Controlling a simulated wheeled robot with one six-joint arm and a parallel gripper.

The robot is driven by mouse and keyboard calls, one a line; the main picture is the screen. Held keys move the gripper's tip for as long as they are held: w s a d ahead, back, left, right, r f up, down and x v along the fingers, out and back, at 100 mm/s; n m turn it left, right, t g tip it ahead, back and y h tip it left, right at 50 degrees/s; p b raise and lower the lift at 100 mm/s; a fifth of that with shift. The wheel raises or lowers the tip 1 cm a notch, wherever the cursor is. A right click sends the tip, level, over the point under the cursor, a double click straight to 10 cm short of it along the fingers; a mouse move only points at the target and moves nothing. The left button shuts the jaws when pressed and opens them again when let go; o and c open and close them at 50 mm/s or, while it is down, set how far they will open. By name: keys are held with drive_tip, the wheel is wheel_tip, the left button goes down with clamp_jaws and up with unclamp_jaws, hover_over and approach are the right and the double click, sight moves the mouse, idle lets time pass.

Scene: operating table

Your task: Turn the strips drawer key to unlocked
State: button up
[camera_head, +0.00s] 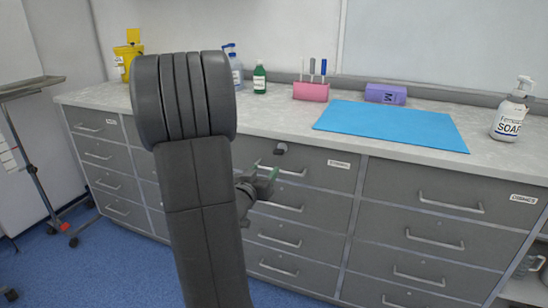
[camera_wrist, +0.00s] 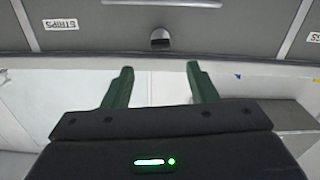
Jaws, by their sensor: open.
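The strips drawer is the grey top drawer (camera_head: 318,178) in the middle column. Its label (camera_head: 339,164) is too small to read in the head view, but in the wrist view the label (camera_wrist: 61,23) seems to read STRIPS. The small dark key (camera_head: 281,148) sits at the drawer's top edge; in the wrist view it is a lock piece (camera_wrist: 159,38) at top centre. Which way it is turned I cannot tell. My gripper (camera_head: 265,172) has open, empty green fingers. In the wrist view the gripper (camera_wrist: 158,72) is apart from the key, with the key roughly centred between the fingers.
On the counter stand a pink holder (camera_head: 310,92), a purple box (camera_head: 386,94), a blue mat (camera_head: 390,125), a green bottle (camera_head: 259,78) and a soap bottle (camera_head: 511,110). A drawer handle (camera_head: 283,171) protrudes close to my gripper. My arm hides part of the left drawers.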

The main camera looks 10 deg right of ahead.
sight(278, 154)
drive_tip(key=b+x, duration=0.1)
drive_tip(key=x, duration=1.1)
drive_tip(key=shift+w+d, duration=0.2)
drive_tip(key=c, duration=1)
drive_tip(key=shift+f+m+b, duration=0.1)
drive_tip(key=shift+m+b, duration=0.3)
drive_tip(key=shift+b, duration=0.05)
drive_tip(key=shift+m, duration=0.4)
drive_tip(key=o, duration=1)
drive_tip(key=shift+a, duration=0.1)
